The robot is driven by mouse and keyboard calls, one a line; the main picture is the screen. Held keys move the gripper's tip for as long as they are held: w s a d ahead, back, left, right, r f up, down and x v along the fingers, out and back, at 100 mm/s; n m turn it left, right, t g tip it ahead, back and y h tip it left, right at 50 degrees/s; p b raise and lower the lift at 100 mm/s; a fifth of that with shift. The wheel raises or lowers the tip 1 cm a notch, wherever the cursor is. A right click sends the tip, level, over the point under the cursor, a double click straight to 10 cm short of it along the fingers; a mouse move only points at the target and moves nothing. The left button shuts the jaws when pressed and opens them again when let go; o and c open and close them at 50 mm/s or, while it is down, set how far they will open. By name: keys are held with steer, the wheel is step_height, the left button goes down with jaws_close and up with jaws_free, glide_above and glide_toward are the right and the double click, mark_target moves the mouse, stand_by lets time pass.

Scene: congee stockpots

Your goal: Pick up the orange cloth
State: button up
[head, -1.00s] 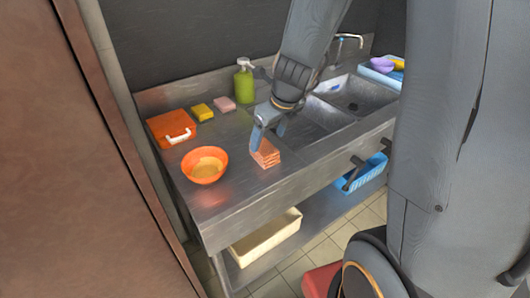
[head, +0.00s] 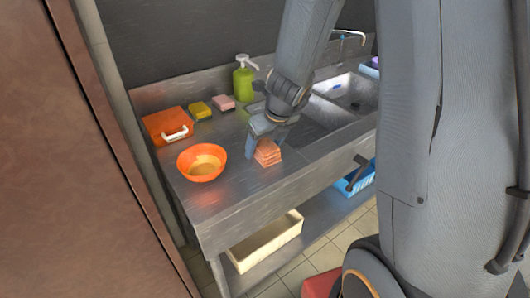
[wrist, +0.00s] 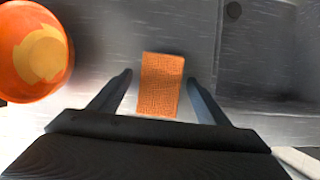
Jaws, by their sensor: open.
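The orange cloth (head: 267,153) lies folded in a small stack on the steel counter, near its front edge and left of the sink. In the wrist view the cloth (wrist: 161,84) is a textured orange rectangle between my two fingers. My gripper (head: 263,146) is open and close to the cloth in the head view, with a finger at its left side. In the wrist view my gripper (wrist: 158,88) has a gap on both sides of the cloth. The exact height of the fingertips over the counter is hard to tell.
An orange bowl (head: 202,162) stands just left of the cloth and also shows in the wrist view (wrist: 58,85). An orange box with a white handle (head: 165,125), two sponges (head: 201,110) and a green bottle (head: 243,80) stand further back. The sink (head: 322,115) is to the right.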

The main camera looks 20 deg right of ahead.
mark_target(265, 144)
steer(key=shift+f, duration=0.25)
stand_by(0.5)
steer(key=c, duration=1.2)
steer(key=shift+o, duration=0.2)
step_height(265, 144, up, 11)
steer(key=p, duration=0.6)
steer(key=shift+f, duration=0.2)
steer(key=o, duration=0.5)
steer(key=c, duration=0.4)
steer(key=shift+f, duration=0.1)
